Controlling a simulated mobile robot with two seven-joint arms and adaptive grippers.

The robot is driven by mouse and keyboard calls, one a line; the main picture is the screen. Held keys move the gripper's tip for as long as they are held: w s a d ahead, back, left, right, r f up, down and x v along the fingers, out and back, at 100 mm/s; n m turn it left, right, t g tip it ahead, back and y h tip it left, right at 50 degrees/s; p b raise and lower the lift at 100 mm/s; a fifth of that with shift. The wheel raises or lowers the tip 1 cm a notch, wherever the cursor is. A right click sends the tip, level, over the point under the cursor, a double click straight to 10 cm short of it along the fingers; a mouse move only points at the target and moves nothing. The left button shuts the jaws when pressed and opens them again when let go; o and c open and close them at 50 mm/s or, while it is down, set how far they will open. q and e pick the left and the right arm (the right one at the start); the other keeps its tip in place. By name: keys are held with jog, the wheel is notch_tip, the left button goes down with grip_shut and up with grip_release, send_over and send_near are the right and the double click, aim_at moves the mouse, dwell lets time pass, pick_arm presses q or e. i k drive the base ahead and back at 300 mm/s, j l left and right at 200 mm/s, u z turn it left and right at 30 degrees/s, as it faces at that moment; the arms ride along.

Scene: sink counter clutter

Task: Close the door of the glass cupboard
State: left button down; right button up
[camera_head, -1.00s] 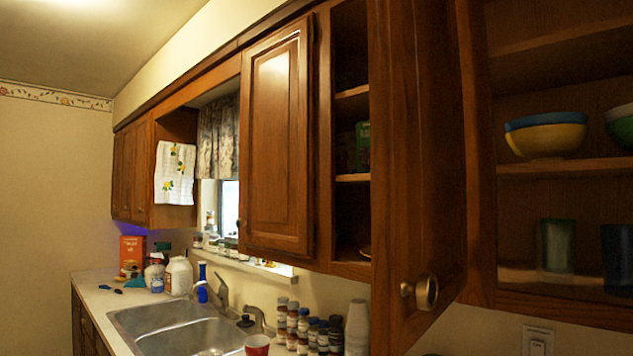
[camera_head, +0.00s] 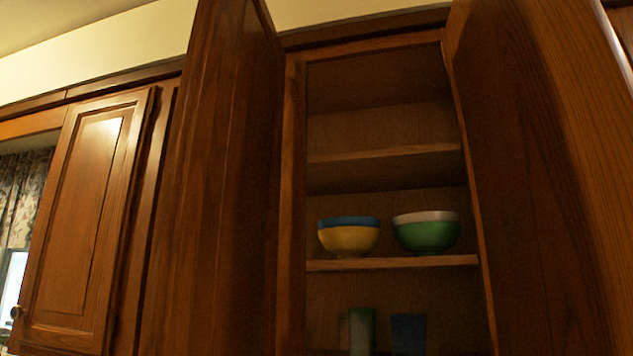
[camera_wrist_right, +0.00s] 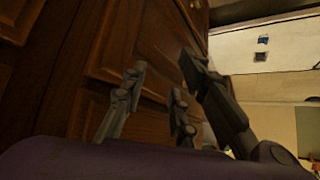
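The cupboard (camera_head: 385,90) stands open in the middle of the head view. Bowls sit on a shelf, with a green cup (camera_head: 362,330) and a dark blue cup (camera_head: 408,333) below. Its left door (camera_head: 225,180) and right door (camera_head: 530,190) both swing out towards me. The lower parts of both doors are cut off by the frame. My right gripper (camera_wrist_right: 162,80) shows only in the right wrist view, with its fingers apart and nothing visible between them. It is in front of brown wooden cabinet fronts (camera_wrist_right: 130,45). My left gripper is not in view.
A closed cupboard door (camera_head: 80,220) is at the left, beside a curtained window (camera_head: 15,270). A yellow bowl (camera_head: 348,240) and a green bowl (camera_head: 427,235) are on the cupboard shelf. More wood fills the right edge.

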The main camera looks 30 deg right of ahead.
aim_at(545, 87)
jog(key=z, duration=0.7)
